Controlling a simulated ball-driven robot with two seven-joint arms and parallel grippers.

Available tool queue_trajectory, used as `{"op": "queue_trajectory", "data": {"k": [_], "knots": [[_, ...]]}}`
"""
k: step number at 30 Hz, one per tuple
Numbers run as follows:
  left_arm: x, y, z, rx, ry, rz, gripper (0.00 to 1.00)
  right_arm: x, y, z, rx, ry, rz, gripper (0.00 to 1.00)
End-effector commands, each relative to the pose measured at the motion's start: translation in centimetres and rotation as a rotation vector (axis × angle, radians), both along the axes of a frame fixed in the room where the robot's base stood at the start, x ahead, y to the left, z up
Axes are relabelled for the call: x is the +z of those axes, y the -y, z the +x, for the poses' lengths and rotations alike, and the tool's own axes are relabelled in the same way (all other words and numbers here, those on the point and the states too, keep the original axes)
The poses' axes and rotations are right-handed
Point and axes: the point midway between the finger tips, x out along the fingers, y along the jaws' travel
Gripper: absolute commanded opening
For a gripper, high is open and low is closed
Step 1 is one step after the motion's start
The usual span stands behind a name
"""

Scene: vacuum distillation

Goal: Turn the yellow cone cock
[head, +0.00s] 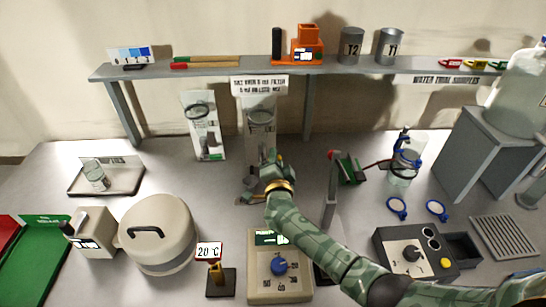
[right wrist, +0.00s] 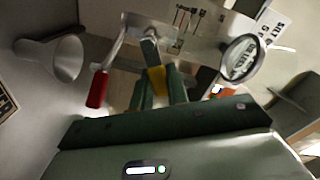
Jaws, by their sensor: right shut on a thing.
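My right gripper (head: 269,168) reaches in from the lower right to the middle of the bench, in front of a clear upright stand. In the right wrist view its green fingers (right wrist: 156,84) are shut on a small yellow piece, the yellow cone cock (right wrist: 156,79). A clear tube and a red-handled part (right wrist: 97,89) are just left of the fingers. In the head view the gripper hides the cock. My left gripper is not in view.
A clear filter stand (head: 260,125) is behind the gripper, with a second panel (head: 203,125) to its left. A cream pot (head: 157,240), a balance-like box (head: 279,270) and a control box (head: 415,252) stand nearer. A shelf (head: 220,68) runs along the back.

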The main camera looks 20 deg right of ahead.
Motion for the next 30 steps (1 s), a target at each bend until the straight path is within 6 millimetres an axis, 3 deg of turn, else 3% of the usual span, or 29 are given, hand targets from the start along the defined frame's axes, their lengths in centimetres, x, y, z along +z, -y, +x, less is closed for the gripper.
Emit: {"op": "queue_trajectory", "data": {"k": [15,30], "knots": [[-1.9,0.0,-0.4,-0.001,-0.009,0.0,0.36,-2.1,0.6,-0.3,-0.002,0.109,0.391,0.0],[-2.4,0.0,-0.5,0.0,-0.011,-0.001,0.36,-2.6,0.6,-0.3,-0.003,0.142,0.514,0.0]]}}
